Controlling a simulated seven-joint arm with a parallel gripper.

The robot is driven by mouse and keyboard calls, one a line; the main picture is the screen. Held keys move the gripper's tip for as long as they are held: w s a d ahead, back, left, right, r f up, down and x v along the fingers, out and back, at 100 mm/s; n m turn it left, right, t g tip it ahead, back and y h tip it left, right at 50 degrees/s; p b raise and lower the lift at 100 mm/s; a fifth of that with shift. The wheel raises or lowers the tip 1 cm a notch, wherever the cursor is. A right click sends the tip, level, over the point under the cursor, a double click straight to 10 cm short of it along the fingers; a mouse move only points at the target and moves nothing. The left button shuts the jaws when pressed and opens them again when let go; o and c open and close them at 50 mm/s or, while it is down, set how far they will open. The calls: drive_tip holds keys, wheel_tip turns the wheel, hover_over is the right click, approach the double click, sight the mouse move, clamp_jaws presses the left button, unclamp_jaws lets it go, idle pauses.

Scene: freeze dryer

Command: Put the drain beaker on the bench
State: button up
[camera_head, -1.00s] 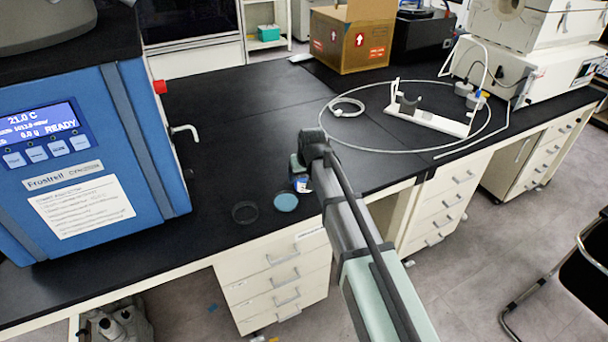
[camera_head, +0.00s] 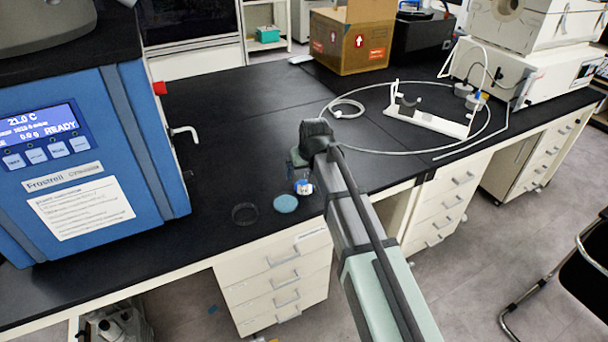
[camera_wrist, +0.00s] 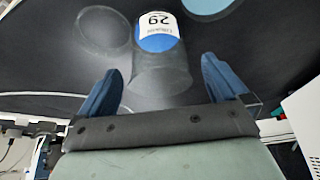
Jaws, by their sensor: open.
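A clear glass vessel with a blue-and-white label marked 29 (camera_wrist: 160,78) stands on the black bench (camera_head: 225,95). In the head view this vessel (camera_head: 304,186) is partly hidden under my gripper (camera_head: 297,159). In the wrist view my gripper (camera_wrist: 165,92) is open, its dark blue fingers apart on either side of the vessel with visible gaps. A second clear round vessel (camera_head: 245,214) stands to the left near the bench's front edge; it also shows in the wrist view (camera_wrist: 102,30). No marking shows which clear vessel is the drain beaker.
The blue freeze dryer (camera_head: 150,140) stands at left, with a pale drain spout (camera_head: 185,130) sticking out. The middle bench is clear.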

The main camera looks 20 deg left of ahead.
drive_tip(key=v, duration=0.7)
drive_tip(key=shift+d+r, duration=0.1)
idle(0.4)
drive_tip(key=w+d+f+m+g+y, duration=0.2)
drive_tip(key=w+d+m, duration=0.1)
drive_tip(key=d+m, duration=0.1)
drive_tip(key=w+d+f+m+g+y, duration=0.2)
drive_tip(key=w+d+f+m+y, duration=0.1)
drive_tip(key=m, duration=0.3)
drive_tip(key=w+d+f+m+g+y, duration=0.2)
drive_tip(key=w+d+f+m+y, duration=0.1)
drive_tip(key=w+d+m, duration=0.2)
drive_tip(key=shift+f+g, duration=0.2)
drive_tip(key=shift+g, duration=0.2)
drive_tip(key=shift+m+g+y, duration=0.4)
drive_tip(key=shift+m+y, duration=0.4)
drive_tip(key=shift+y, duration=0.1)
drive_tip(key=a+m+g+y, duration=0.1)
drive_tip(key=s+a+m+g+y, duration=0.1)
drive_tip(key=y, duration=0.1)
drive_tip(key=shift+s+a+r+m, duration=0.1)
drive_tip(key=shift+s+a+m, duration=0.2)
drive_tip(key=shift+m, duration=0.1)
drive_tip(key=shift+s+a+r+m+g+y, duration=0.15)
drive_tip(key=shift+s+a+m+g+y, duration=0.3)
drive_tip(key=shift+a+g+y, duration=0.2)
drive_tip(key=x, duration=1.3)
drive_tip(key=shift+s+a, duration=0.15)
drive_tip(key=shift+a, duration=0.15)
